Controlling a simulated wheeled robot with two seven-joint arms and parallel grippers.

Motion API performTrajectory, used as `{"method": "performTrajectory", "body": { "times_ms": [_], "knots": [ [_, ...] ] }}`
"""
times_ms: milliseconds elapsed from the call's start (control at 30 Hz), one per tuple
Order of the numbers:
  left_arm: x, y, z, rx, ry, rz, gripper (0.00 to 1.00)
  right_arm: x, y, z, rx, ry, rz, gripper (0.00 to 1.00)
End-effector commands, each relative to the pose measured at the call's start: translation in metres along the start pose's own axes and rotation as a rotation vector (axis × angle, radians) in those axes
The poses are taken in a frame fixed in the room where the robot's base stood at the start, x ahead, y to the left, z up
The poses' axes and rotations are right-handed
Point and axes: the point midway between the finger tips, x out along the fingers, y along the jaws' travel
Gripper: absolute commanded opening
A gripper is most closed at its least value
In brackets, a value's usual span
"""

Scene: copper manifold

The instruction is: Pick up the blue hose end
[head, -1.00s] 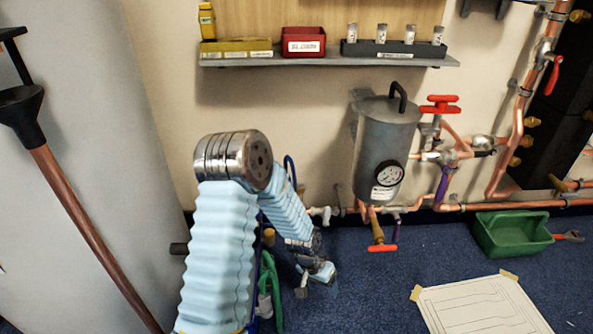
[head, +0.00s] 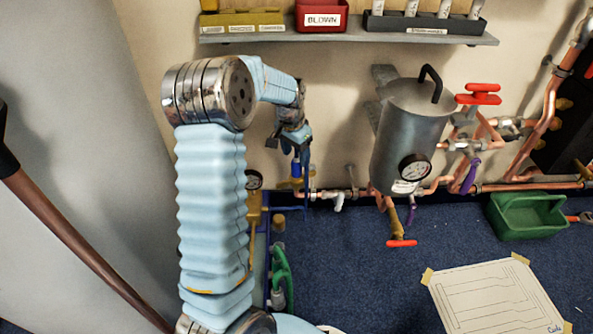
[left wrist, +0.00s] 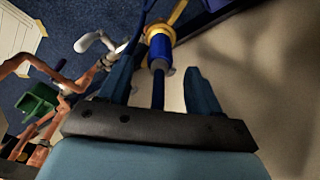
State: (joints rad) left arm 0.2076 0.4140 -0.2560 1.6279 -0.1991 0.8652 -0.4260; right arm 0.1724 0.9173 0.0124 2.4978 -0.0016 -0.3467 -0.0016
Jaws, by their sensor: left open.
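The blue hose end (left wrist: 159,48) shows in the left wrist view as a blue sleeve beside a yellow fitting (left wrist: 160,30). A thinner dark blue length (left wrist: 158,90) runs from it between my fingers toward the palm. My left gripper (left wrist: 160,66) is open, with one finger on each side of this blue piece and visible gaps to both; I cannot tell the depth exactly. In the head view my left gripper (head: 294,138) is by the wall, just above the blue and yellow parts (head: 297,170), and partly hides them. My right gripper is out of view.
A grey tank with a gauge (head: 410,135) and copper pipes (head: 350,193) stand right of my left gripper. A shelf (head: 345,38) with bins is above. A green hose (head: 283,275) lies below. A green tray (head: 525,215) and taped paper (head: 495,300) are on the blue floor.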

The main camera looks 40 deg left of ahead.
Motion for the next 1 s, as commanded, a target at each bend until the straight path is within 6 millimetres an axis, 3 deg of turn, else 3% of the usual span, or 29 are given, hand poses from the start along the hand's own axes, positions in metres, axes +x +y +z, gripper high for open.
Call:
{"method": "performTrajectory", "body": {
  "times_ms": [233, 567, 900, 1000],
  "knots": [
    [0.044, 0.000, 0.001, -0.001, -0.003, 0.001, 0.63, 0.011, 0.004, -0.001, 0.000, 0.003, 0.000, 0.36],
    [0.052, 0.000, 0.000, 0.000, 0.000, 0.000, 0.63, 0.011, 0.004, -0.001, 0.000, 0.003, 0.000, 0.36],
    [0.052, 0.000, 0.000, 0.000, 0.000, 0.000, 0.11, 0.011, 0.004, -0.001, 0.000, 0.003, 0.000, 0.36],
    [0.051, 0.000, 0.000, 0.000, 0.000, 0.000, 0.00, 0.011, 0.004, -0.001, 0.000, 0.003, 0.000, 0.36]
  ]
}}
